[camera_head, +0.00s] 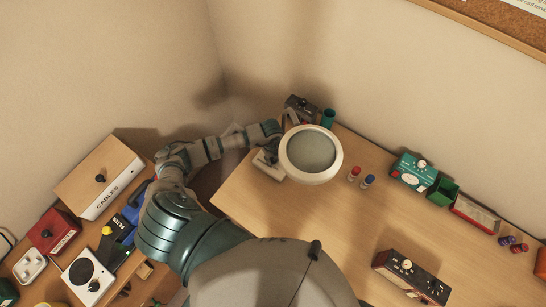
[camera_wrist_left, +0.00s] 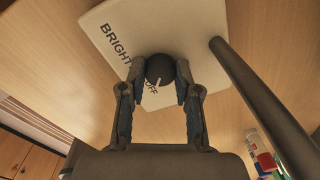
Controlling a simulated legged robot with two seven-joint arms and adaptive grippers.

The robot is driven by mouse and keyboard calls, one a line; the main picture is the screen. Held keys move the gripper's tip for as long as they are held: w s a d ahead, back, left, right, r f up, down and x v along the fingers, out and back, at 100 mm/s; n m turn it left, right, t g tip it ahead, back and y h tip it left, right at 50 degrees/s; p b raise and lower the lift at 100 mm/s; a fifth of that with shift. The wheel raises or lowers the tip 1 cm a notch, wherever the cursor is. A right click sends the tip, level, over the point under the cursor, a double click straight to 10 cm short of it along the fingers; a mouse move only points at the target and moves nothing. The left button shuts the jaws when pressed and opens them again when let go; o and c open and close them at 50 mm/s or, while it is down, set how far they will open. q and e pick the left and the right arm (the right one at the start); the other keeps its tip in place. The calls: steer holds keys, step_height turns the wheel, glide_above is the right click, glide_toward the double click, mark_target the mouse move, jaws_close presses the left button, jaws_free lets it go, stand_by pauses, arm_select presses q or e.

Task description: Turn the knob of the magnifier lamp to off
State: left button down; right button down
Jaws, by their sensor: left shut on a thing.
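The magnifier lamp (camera_head: 311,178) has a round lens in a white ring and stands at the left end of the desk. Its white base (camera_head: 272,173) is partly hidden under the ring and my left arm. In the left wrist view the base plate (camera_wrist_left: 103,22) carries the words BRIGHT and OFF. The dark round knob (camera_wrist_left: 159,68) sits on it, and its pale pointer line points down towards OFF. My left gripper (camera_wrist_left: 162,88) is shut on the knob, one finger on each side. In the head view this gripper (camera_head: 272,148) is beside the lens ring. My right gripper is out of view.
The lamp's dark post (camera_wrist_left: 262,105) rises close to the gripper's right in the wrist view. A dark box (camera_head: 300,106) and teal cup (camera_head: 328,118) stand behind the lamp. Red and blue bottles (camera_head: 361,177) stand to its right. The desk (camera_head: 300,215) is clear in front.

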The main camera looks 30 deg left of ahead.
mark_target(273, 160)
arm_select(q)
steer(key=c, duration=0.8)
jaws_free()
steer(key=shift+d, duration=0.1)
steer(key=r, duration=1.2)
steer(key=shift+s, duration=0.2)
steer(key=shift+f, duration=0.15)
